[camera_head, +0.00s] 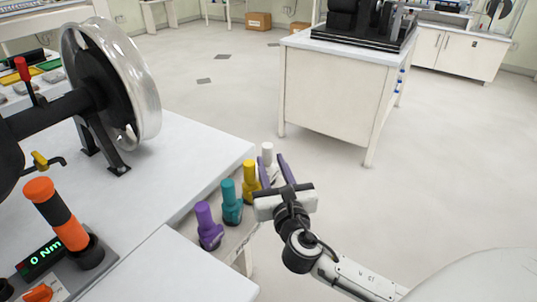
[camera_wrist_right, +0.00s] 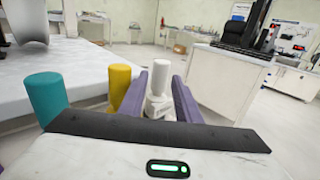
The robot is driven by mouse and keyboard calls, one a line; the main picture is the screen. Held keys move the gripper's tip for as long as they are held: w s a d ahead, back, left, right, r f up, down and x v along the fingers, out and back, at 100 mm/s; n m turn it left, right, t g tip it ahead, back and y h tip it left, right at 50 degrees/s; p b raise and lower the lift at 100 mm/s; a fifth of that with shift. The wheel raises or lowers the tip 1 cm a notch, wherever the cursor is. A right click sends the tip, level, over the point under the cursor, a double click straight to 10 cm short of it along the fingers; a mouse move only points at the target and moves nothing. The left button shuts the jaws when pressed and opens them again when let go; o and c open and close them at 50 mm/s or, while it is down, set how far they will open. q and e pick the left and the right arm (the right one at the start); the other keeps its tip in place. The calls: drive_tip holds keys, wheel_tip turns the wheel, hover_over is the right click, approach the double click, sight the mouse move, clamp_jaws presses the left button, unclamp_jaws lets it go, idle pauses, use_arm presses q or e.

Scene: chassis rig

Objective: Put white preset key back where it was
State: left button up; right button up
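The white preset key (camera_head: 267,153) stands upright at the far end of a row of coloured keys, beyond the yellow one. My right gripper (camera_head: 271,159) has its two purple fingers spread, one on each side of the white key. In the right wrist view, the white key (camera_wrist_right: 160,78) shows between the fingers, with its wider foot low between them. The fingers look apart from its upper shaft; contact at the foot cannot be told. My left gripper is not in view.
Yellow (camera_head: 249,175), teal (camera_head: 230,203) and purple (camera_head: 205,225) keys stand close beside my right gripper. A white bench (camera_head: 180,150) with a wheel rig (camera_head: 125,80) and an orange-handled torque tool (camera_head: 60,215) is at left. Another cabinet (camera_head: 335,95) stands behind; floor between is clear.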

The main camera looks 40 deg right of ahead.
drive_tip(key=v, duration=0.7)
drive_tip(key=shift+s, duration=0.25)
drive_tip(key=shift+a, duration=0.1)
